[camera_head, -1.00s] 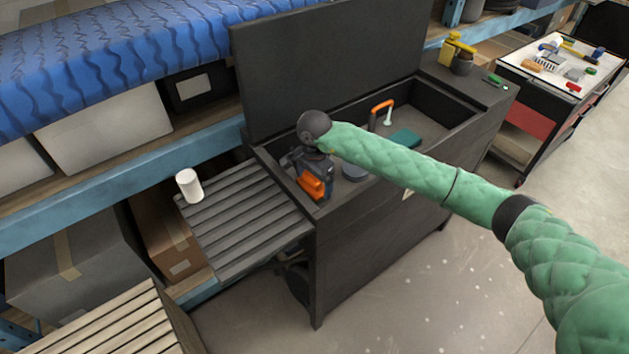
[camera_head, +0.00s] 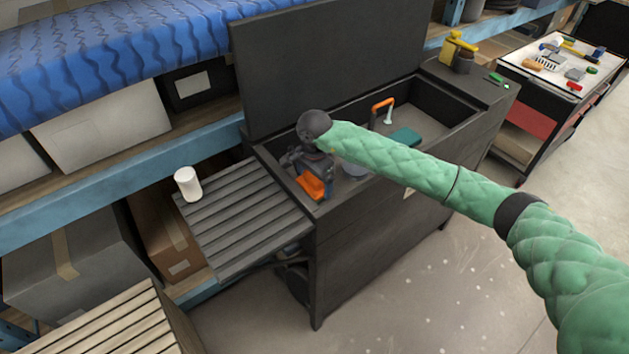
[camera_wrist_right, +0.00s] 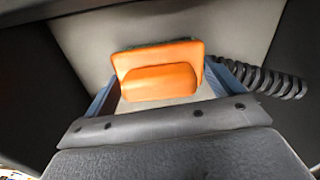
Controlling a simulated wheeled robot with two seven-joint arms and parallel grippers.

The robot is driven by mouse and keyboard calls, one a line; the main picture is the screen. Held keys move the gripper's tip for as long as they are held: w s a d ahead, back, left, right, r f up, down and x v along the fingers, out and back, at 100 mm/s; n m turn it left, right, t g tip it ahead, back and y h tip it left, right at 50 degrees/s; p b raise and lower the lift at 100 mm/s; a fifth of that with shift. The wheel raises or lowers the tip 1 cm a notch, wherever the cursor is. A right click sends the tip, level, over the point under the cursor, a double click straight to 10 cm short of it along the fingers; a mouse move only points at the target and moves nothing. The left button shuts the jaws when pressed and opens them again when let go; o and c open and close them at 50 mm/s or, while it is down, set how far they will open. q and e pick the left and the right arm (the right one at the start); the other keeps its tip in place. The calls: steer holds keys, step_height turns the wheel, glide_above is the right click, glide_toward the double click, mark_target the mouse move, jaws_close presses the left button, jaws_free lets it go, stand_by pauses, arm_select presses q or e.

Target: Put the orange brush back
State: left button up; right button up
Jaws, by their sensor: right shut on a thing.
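The orange brush (camera_head: 311,186) is at the left end of the open dark chest (camera_head: 345,262). My right gripper (camera_head: 317,188) reaches down there and is shut on it. In the right wrist view the brush (camera_wrist_right: 160,72) sits between the blue-edged fingers, its orange block facing the camera and a dark strip along its far edge. A pale surface lies beyond it. I cannot tell whether the brush touches the chest floor. My left gripper is not in view.
The raised lid (camera_head: 325,65) stands behind the chest. An orange-handled tool (camera_head: 382,108), a teal block (camera_head: 405,137) and a round grey thing (camera_head: 354,169) are inside. A white cylinder (camera_head: 187,184) stands on the slatted side shelf (camera_head: 245,220). A yellow can (camera_head: 456,48) stands right.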

stand_by(0.4)
steer(key=o, duration=1)
steer(key=shift+f, duration=0.1)
steer(key=shift+r+b, duration=0.4)
steer(key=shift+r, duration=1.25)
steer(key=shift+r, duration=3.35)
